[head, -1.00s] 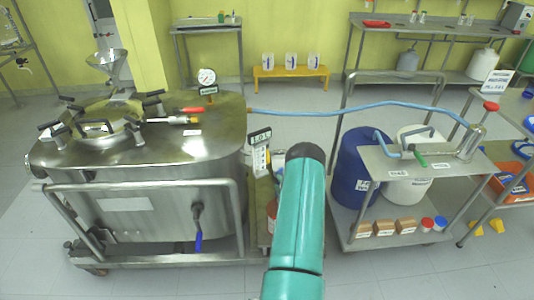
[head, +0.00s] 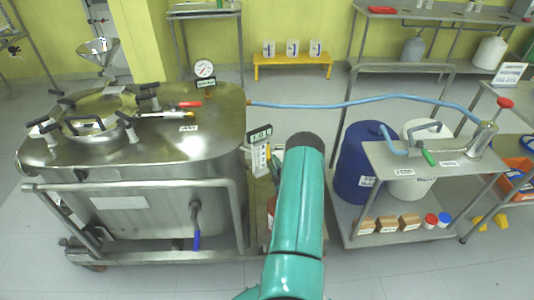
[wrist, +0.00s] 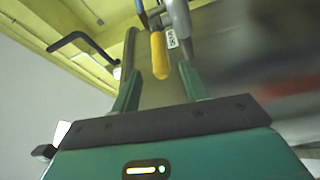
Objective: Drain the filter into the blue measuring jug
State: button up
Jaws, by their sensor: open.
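My gripper (wrist: 160,85) shows in the wrist view with its two green fingers apart and nothing clamped. A yellow handle (wrist: 159,55) hangs beyond and between the fingertips, beside a grey pipe-like part with a small label; contact is not clear. In the head view my teal arm reaches forward and hides the gripper. A large steel vessel (head: 150,165) stands at left, with a blue-handled valve (head: 196,238) low on its front. Three pale jugs (head: 292,48) with dark marks stand on a yellow bench at the back; I cannot tell which is the blue one.
A steel trolley (head: 400,235) at right carries a blue drum (head: 358,165), a white drum (head: 412,185) and small boxes. A blue hose (head: 350,102) spans between vessel and trolley. Shelving stands at far right. Floor shows between vessel and back bench.

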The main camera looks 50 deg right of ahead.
jog(key=x, duration=0.7)
jog(key=shift+w+d, duration=0.15)
jog(key=shift+w, duration=0.05)
grip_shut()
